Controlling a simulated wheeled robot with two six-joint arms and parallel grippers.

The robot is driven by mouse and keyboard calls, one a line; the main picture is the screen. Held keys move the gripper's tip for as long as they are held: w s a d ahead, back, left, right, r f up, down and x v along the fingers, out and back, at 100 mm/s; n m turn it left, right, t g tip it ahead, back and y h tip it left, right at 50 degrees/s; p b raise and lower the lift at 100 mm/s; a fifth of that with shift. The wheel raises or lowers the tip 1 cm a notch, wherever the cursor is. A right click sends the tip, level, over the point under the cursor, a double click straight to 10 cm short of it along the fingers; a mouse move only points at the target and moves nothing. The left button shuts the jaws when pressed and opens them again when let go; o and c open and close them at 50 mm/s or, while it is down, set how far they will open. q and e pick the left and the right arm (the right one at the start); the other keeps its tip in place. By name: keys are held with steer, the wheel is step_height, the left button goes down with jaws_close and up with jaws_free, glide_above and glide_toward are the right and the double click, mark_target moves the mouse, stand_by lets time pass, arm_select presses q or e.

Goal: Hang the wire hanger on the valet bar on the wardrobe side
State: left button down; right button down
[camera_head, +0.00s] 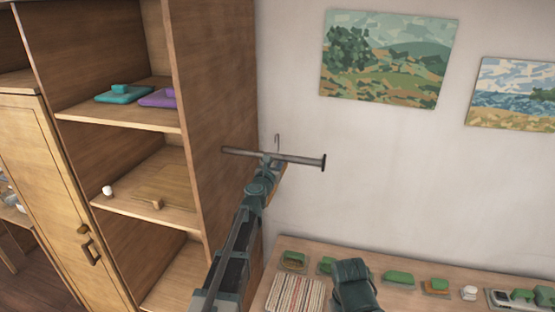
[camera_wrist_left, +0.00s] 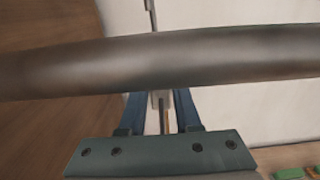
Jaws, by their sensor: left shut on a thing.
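The valet bar (camera_head: 305,159), a dark metal rod with an end cap, sticks out to the right from the wardrobe side (camera_head: 225,95). My left gripper (camera_head: 270,168) is right at the bar, on its near side. It is shut on the wire hanger, whose thin hook (camera_head: 277,141) rises above the bar. In the left wrist view the bar (camera_wrist_left: 220,58) crosses in front of the fingers (camera_wrist_left: 162,105), and a thin piece of the hanger (camera_wrist_left: 149,12) shows beyond it. Most of the hanger is hidden. A dark green part of my right arm (camera_head: 355,285) shows low; its fingers cannot be made out.
Open wardrobe shelves (camera_head: 120,125) hold a teal item (camera_head: 122,95) and a purple item (camera_head: 158,98). A table (camera_head: 400,275) below bears a striped cloth (camera_head: 296,294) and several green items. Two paintings hang on the wall. Space right of the bar's end is clear.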

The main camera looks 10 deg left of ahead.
arm_select(q)
steer(key=shift+s+a, duration=0.1)
steer(key=shift+s, duration=3.55)
steer(key=shift+s+f, duration=0.2)
steer(key=shift+w+f+b, duration=0.15)
steer(key=shift+f+b, duration=0.65)
steer(key=shift+b, duration=0.2)
steer(key=c, duration=0.5)
jaws_free()
